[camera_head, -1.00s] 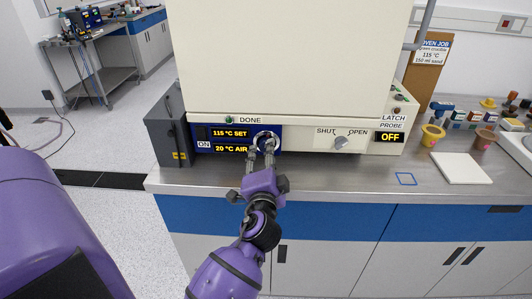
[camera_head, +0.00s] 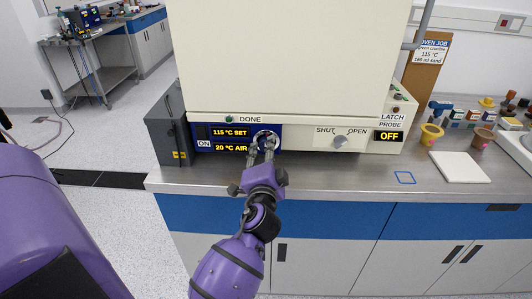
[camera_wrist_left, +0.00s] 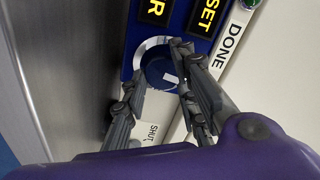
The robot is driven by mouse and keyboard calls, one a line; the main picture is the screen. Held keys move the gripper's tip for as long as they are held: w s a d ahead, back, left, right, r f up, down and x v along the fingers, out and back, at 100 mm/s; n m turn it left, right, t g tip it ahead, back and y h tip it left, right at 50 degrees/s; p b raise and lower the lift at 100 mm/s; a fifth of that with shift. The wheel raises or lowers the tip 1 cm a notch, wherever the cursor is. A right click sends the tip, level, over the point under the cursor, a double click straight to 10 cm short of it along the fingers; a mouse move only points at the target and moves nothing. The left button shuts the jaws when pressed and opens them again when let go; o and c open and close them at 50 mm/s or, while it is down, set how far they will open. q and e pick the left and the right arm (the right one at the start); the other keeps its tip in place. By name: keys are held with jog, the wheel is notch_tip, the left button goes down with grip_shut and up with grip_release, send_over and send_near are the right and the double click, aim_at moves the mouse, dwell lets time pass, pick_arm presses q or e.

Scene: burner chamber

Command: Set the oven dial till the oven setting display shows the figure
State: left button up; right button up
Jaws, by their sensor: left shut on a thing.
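The oven dial (camera_head: 266,137) is a round blue knob with a pale ring on the oven's front panel. The oven setting display (camera_head: 230,132) left of it reads "115 °C SET". My left gripper (camera_head: 263,147) is shut on the dial. In the left wrist view, the fingers of my left gripper (camera_wrist_left: 159,68) sit on either side of the blue dial (camera_wrist_left: 157,72), partly hiding it. The job card (camera_head: 432,49) at the right shows 115 °C and 150 ml sand. My right gripper is not in view.
Below the setting display, the air display (camera_head: 231,148) reads 20 °C. A latch knob (camera_head: 340,142) marked SHUT and OPEN and a probe display (camera_head: 389,136) reading OFF are to the right. The steel counter (camera_head: 330,175) is clear in front of the oven.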

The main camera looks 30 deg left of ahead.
pick_arm(q)
jog(key=shift+d+f, duration=0.15)
jog(key=shift+f, duration=0.25)
jog(key=o, duration=1)
jog(key=shift+c, duration=0.2)
jog(key=shift+w, duration=0.1)
jog(key=shift+r, duration=0.15)
jog(key=shift+v, duration=3.8)
